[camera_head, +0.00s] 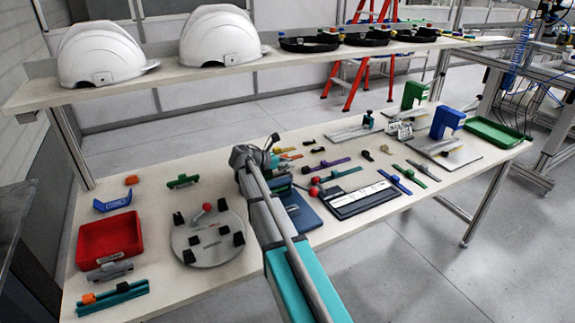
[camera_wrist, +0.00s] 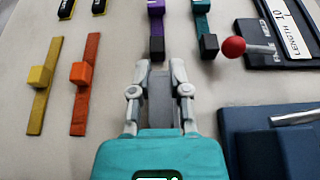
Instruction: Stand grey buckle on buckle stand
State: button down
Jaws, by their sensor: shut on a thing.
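My gripper (camera_wrist: 158,78) is shut on a grey flat piece (camera_wrist: 160,100), which looks like the grey buckle. It sits between the two fingers, just short of the black block (camera_wrist: 157,47) on a purple strap. In the head view my arm reaches over the middle of the table and hides the fingertips and the held piece. I cannot tell surely which thing is the buckle stand. A dark blue block-like fixture (camera_wrist: 270,145) lies at the lower right of the wrist view, and it shows partly behind my arm in the head view (camera_head: 303,215).
Yellow (camera_wrist: 43,85) and orange (camera_wrist: 85,82) straps lie left of my gripper. A red-knobbed black fixture (camera_head: 360,199) lies to the right. A round grey plate (camera_head: 208,245) and red tray (camera_head: 110,236) stand left. White helmet shells (camera_head: 100,52) stand on the shelf above.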

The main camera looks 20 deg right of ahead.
jog(key=shift+s+f+b, duration=0.2)
jog(key=shift+f+b, duration=0.35)
jog(key=shift+b, duration=0.1)
jog(key=c, duration=0.6)
grip_release()
jog(key=shift+r, duration=0.2)
jog(key=shift+w+r+p, duration=0.15)
jog(key=shift+r+p, duration=0.25)
jog(key=shift+p, duration=0.3)
jog(key=p+v, duration=0.4)
jog(key=v, duration=0.8)
jog(key=shift+f, duration=0.1)
